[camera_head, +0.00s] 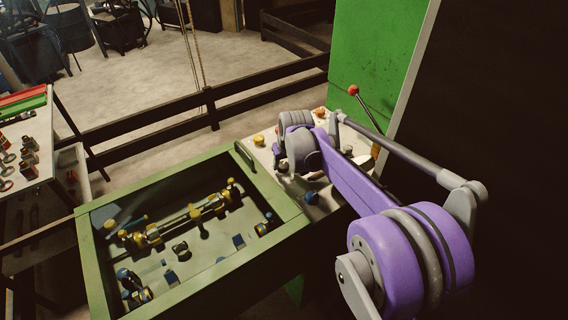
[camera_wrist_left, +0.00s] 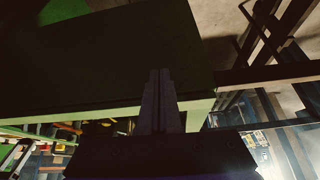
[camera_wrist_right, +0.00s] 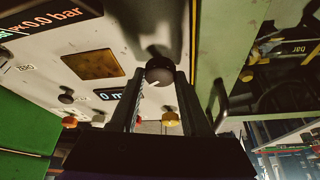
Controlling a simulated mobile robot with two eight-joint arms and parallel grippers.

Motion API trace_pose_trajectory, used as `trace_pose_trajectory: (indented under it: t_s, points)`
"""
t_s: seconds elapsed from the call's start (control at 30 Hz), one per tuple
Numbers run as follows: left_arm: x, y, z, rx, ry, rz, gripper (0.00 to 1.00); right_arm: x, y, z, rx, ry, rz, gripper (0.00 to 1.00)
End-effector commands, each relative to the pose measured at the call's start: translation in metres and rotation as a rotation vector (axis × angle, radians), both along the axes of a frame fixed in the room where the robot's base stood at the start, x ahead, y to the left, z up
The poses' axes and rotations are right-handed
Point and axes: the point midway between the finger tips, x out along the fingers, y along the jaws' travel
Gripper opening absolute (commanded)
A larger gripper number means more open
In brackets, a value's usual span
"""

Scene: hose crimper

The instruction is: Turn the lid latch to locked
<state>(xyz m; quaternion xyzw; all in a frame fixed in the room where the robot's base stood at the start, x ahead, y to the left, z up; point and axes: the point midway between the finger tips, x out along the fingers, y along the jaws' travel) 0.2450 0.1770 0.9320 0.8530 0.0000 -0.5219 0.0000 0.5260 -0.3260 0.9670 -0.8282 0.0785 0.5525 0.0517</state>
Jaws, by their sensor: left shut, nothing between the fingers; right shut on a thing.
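A round dark knob (camera_wrist_right: 159,70) with a white pointer mark sits on the pale control panel (camera_wrist_right: 130,38), beside the green lid frame. I cannot read a label that names it as the lid latch. My right gripper (camera_wrist_right: 162,82) is shut on this knob, one finger at each side. In the head view the right gripper (camera_head: 281,163) is mostly hidden by my purple arm. The green-framed lid (camera_head: 283,208) with a clear window lies closed over the box. My left gripper (camera_wrist_left: 160,73) is shut and empty, in front of a dark green surface.
The lid's bar handle (camera_head: 245,155) is close to the right gripper. Other knobs, coloured buttons and a display (camera_wrist_right: 110,94) are on the panel. A red-tipped lever (camera_head: 353,90) and a green cabinet (camera_head: 375,50) stand behind. A table with parts (camera_head: 40,130) is at left.

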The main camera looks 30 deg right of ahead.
Motion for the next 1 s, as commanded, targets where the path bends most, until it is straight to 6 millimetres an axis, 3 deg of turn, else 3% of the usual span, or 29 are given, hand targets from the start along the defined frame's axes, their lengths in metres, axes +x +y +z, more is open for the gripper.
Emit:
trace_pose_trajectory:
  t_s: [0.5,1.0]
  points:
    - [-0.0010,0.0000,-0.0032,0.000,0.002,0.000,0.00,0.0013,0.0032,-0.0003,0.001,0.001,-0.405,0.00]
    - [-0.0010,0.0000,-0.0033,0.000,0.002,0.000,0.00,0.0013,0.0032,-0.0005,0.003,0.002,-0.534,0.00]
